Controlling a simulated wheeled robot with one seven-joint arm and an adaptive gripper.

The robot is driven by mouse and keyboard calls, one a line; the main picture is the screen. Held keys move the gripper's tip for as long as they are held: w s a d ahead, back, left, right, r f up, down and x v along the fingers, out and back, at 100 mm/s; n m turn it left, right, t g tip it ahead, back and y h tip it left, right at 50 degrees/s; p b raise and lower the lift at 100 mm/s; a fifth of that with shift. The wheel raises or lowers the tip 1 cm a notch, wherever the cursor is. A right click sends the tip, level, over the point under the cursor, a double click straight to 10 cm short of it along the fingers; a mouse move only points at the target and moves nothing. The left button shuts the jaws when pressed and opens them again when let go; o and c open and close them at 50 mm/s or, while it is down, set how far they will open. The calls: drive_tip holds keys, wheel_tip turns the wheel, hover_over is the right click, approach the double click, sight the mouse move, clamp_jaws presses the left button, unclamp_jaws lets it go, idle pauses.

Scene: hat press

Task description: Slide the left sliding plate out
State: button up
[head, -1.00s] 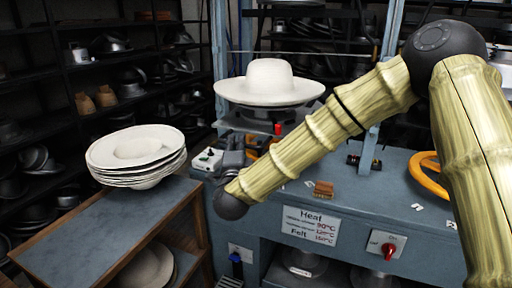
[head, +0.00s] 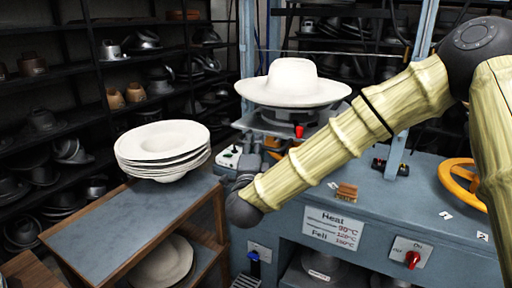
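The left sliding plate (head: 250,121) is a flat grey plate on the press, below a cream wide-brimmed hat (head: 293,82) on a dark round form. A small red-tipped handle (head: 299,131) stands at the plate's front edge. My gripper (head: 264,158) is in front of and below the plate, left of the handle, and seems apart from both. My forearm and wrist partly cover the gripper. Its fingers are dark and small here, so I cannot tell whether they are open or shut.
A stack of cream hats (head: 163,145) sits on a wooden side cart (head: 120,232) at left. A green-buttoned control box (head: 228,157) is close to my gripper. The press table (head: 400,205) carries a brown block (head: 346,191) and a yellow ring (head: 462,182).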

drive_tip(key=shift+w, duration=0.1)
drive_tip(key=s+f, duration=0.2)
drive_tip(key=s, duration=0.9)
drive_tip(key=shift+s, duration=0.4)
drive_tip(key=shift+f, duration=0.1)
drive_tip(key=s+d+f+n+g+y, duration=0.1)
drive_tip(key=s+d+f+n+g, duration=0.2)
drive_tip(key=f, duration=0.9)
drive_tip(key=s+d+f+n+g+y, duration=0.1)
drive_tip(key=s+d+f+n+g, duration=0.25)
drive_tip(key=f, duration=0.85)
drive_tip(key=s+d+f+n+g+y, duration=0.1)
drive_tip(key=s+d+f+n+g, duration=0.2)
drive_tip(key=f, duration=0.8)
drive_tip(key=s+d+f+n+g+h, duration=0.1)
drive_tip(key=s+d+f+n+g, duration=0.2)
drive_tip(key=s+d+f, duration=0.6)
drive_tip(key=s+d+f+n+g+h+p, duration=0.1)
drive_tip(key=s+d+f+n+g, duration=0.3)
drive_tip(key=s, duration=1.3)
drive_tip(key=d+f+g, duration=0.3)
drive_tip(key=d+f, duration=0.1)
drive_tip(key=d, duration=0.2)
drive_tip(key=shift+s+d+f+h, duration=0.2)
drive_tip(key=shift+d+f+h, duration=0.1)
drive_tip(key=shift+f, duration=0.1)
